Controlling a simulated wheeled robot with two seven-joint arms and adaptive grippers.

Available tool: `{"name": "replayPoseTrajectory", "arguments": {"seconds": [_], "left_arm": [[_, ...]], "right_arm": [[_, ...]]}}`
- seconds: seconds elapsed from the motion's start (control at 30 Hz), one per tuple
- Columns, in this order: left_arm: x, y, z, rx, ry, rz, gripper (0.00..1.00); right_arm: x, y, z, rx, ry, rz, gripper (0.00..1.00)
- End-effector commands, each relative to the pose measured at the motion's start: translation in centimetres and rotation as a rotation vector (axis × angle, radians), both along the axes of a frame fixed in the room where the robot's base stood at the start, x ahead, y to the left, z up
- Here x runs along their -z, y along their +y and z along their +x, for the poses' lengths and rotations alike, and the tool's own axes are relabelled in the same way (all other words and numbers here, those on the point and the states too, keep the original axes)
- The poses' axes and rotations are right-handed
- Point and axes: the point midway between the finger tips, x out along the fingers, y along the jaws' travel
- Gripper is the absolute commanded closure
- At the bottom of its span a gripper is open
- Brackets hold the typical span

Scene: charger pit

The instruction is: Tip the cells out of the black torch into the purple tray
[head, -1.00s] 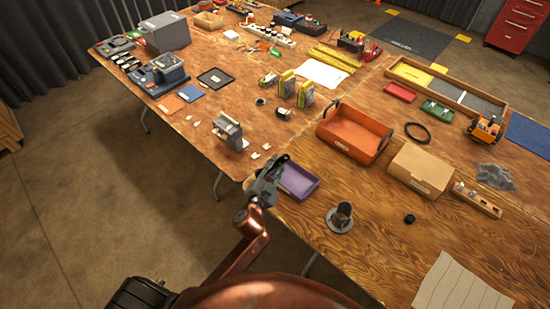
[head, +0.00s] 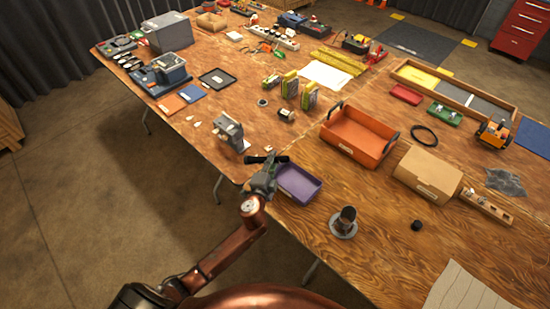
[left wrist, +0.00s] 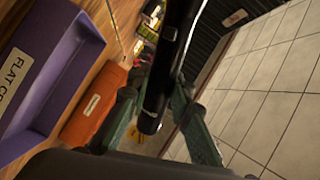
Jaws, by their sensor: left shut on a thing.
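The black torch (head: 262,159) is in my left gripper (head: 267,168), just above and beside the far left corner of the purple tray in the head view. It lies roughly level across the picture. In the left wrist view the torch (left wrist: 168,60) runs between the two green-grey fingers, which are shut on it. The purple tray (head: 299,198) stands at the table edge; its visible floor looks bare. Its labelled wall (left wrist: 25,65) shows in the left wrist view, left of the torch. No cells are visible. My right gripper is out of view.
An orange bin (head: 357,138) stands behind and right of the tray. A dark cup-like piece on a grey disc (head: 343,224) and a small black cap (head: 416,225) are to the right. A grey device (head: 229,131) stands behind left. Open floor lies left of the table edge.

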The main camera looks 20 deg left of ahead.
Motion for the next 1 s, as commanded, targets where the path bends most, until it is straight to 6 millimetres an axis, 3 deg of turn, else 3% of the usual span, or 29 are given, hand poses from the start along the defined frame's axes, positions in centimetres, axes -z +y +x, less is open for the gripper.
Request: {"name": "replayPoseTrajectory", "arguments": {"seconds": [0.27, 0.6, 0.83, 1.0], "left_arm": [[1.8, 0.5, -0.1, 0.000, 0.036, 0.201, 1.00], [3.2, 0.2, 0.0, -0.001, 0.117, 0.667, 1.00], [3.2, -0.5, 0.1, -0.002, 0.152, 0.859, 1.00], [3.5, -0.4, 0.1, -0.001, 0.152, 0.856, 1.00]], "right_arm": [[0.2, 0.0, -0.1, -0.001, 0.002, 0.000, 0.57], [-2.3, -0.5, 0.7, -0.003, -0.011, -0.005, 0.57], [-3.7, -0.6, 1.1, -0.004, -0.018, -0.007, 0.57], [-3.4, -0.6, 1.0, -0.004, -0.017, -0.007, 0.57]]}}
